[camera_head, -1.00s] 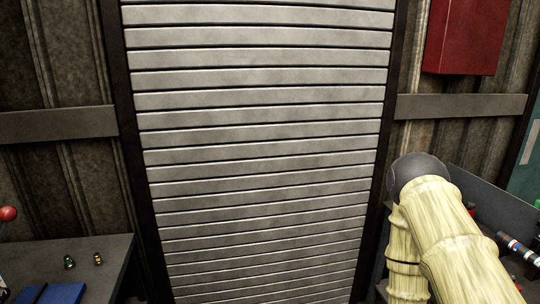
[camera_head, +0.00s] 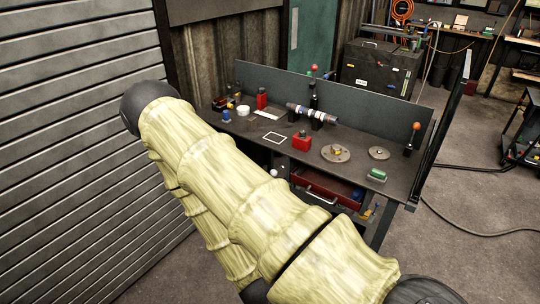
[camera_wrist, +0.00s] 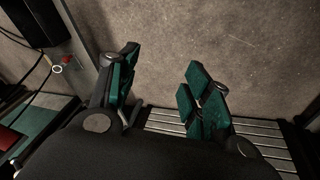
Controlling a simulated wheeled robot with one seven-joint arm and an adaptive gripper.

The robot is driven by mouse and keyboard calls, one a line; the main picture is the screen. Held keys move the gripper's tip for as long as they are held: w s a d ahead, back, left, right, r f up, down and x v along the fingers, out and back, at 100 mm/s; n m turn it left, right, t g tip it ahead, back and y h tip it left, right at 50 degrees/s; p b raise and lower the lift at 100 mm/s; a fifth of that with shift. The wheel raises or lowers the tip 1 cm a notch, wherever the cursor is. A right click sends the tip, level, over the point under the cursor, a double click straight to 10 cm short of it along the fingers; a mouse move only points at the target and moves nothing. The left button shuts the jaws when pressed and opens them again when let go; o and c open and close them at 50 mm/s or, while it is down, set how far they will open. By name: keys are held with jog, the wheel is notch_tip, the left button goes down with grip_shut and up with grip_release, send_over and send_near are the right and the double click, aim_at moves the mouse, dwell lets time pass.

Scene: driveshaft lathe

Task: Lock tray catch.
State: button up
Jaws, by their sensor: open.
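My gripper (camera_wrist: 160,82) is open and empty in the wrist view, its two teal-padded fingers spread above bare grey floor. In the head view my arm crosses the left and middle, and my gripper is out of that picture. I cannot make out the tray catch for sure in either view. A red drawer or tray (camera_head: 328,187) shows under the workbench (camera_head: 237,148) in the head view, partly hidden by my arm. My gripper is not touching anything visible.
The workbench carries a striped shaft (camera_head: 312,114), red blocks (camera_head: 302,141), round discs (camera_head: 335,153) and a green-topped piece (camera_head: 376,175). A slatted shutter (camera_head: 70,130) stands left. A cable (camera_head: 455,215) lies on open floor at right. A slatted metal piece (camera_wrist: 262,133) is below my gripper.

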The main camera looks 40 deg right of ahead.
jog(key=w+d+m+t+h+b, duration=0.3)
jog(key=w+d+m+h+b, duration=0.25)
jog(key=w+d+b, duration=0.75)
jog(key=w+d+r+m+h+b, duration=0.9)
jog(key=w+d+r, duration=0.3)
jog(key=w+r, duration=0.2)
jog(key=shift+y, duration=0.25)
jog(key=x, duration=1)
jog(key=shift+d+f+b, duration=0.15)
jog(key=shift+d+b, duration=0.1)
jog(key=shift+b, duration=0.05)
grip_shut()
